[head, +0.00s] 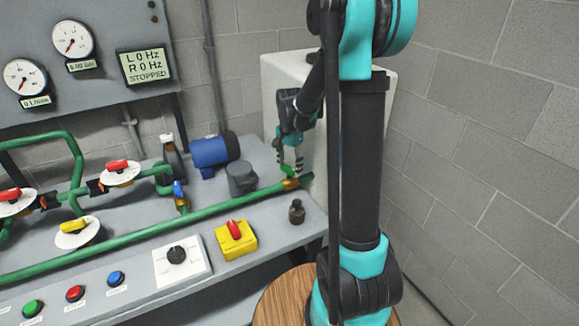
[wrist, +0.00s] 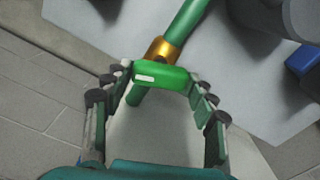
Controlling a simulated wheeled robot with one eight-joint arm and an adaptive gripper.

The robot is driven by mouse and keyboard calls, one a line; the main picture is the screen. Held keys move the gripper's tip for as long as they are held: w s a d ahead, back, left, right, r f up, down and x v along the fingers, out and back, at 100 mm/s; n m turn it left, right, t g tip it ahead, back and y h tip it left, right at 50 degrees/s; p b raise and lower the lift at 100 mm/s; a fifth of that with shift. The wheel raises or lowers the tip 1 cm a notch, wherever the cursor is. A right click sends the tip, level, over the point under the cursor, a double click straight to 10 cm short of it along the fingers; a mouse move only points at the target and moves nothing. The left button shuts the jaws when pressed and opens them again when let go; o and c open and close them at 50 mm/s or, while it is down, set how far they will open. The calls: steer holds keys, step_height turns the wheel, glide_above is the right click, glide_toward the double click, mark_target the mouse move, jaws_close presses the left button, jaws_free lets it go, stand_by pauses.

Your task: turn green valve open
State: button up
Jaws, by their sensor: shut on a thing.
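The green valve handle (head: 289,169) sits on a brass valve body (head: 291,184) near the right end of the green pipe on the bench. In the wrist view the green handle (wrist: 161,76) lies crosswise to the pipe, between the fingers of my gripper (wrist: 160,82). The brass body (wrist: 160,50) shows just beyond it. My gripper (head: 291,164) reaches down from above and is shut on the handle. The fingertips partly hide the handle's ends.
A dark weight-like object (head: 296,211) stands on the bench near the valve. A yellow box with a red switch (head: 235,240) is in front. Red and yellow valves stand further left. The panel display reads STOPPED.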

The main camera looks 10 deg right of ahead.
mark_target(289, 167)
steer(key=n, duration=1.3)
steer(key=shift+n, duration=0.4)
stand_by(0.4)
steer(key=o, duration=1.2)
steer(key=shift+c, duration=0.2)
step_height(289, 167, up, 12)
steer(key=s+d+f+m+t, duration=0.1)
steer(key=s+d+f+t, duration=0.1)
steer(key=s+f, duration=0.5)
steer(key=s+d+f+m+t, duration=0.2)
steer(key=s+f, duration=0.4)
steer(key=s, duration=0.9)
steer(key=shift+s+f, duration=0.2)
steer(key=shift+f, duration=0.2)
